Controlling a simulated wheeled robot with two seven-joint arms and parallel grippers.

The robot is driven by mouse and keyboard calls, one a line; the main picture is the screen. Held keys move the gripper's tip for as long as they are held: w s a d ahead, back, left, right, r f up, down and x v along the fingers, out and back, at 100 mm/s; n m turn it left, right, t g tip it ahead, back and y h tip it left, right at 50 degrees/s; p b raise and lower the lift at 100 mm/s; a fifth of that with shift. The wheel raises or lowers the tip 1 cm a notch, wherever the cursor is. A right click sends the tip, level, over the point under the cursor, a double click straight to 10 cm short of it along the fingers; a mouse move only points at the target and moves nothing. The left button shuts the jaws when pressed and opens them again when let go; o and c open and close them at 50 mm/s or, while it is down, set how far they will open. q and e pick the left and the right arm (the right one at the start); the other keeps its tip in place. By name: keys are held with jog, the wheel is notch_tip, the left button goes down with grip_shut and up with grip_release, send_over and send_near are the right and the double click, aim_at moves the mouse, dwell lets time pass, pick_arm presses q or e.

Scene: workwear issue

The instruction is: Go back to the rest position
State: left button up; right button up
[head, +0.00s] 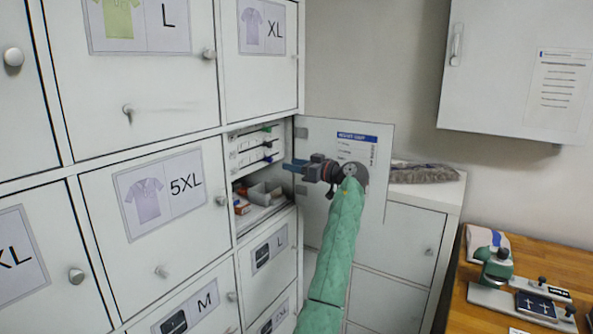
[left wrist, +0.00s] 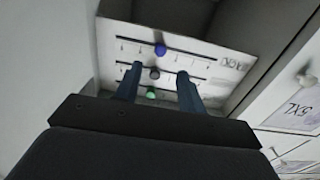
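My left gripper (head: 291,167) reaches in at the open compartment of the white locker wall, its arm in a green sleeve coming up from the bottom of the head view. Its two blue fingers also show in the left wrist view (left wrist: 158,82), spread apart with nothing between them. They point at a white panel (left wrist: 208,62) with slotted rows and a blue, a dark and a green knob. The panel (head: 254,150) sits in the upper part of the compartment. Whether the fingers touch it I cannot tell. My right gripper is in neither view.
The open compartment door (head: 378,140) stands right behind my left gripper and wrist. Below the panel a shelf holds small boxes (head: 264,194). Closed lockers (head: 188,225) fill the left. A wooden worktop (head: 470,318) with a green-and-grey device (head: 494,268) is at right.

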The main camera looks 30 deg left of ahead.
pick_arm(q)
jog(key=shift+d, duration=0.25)
dwell(0.3)
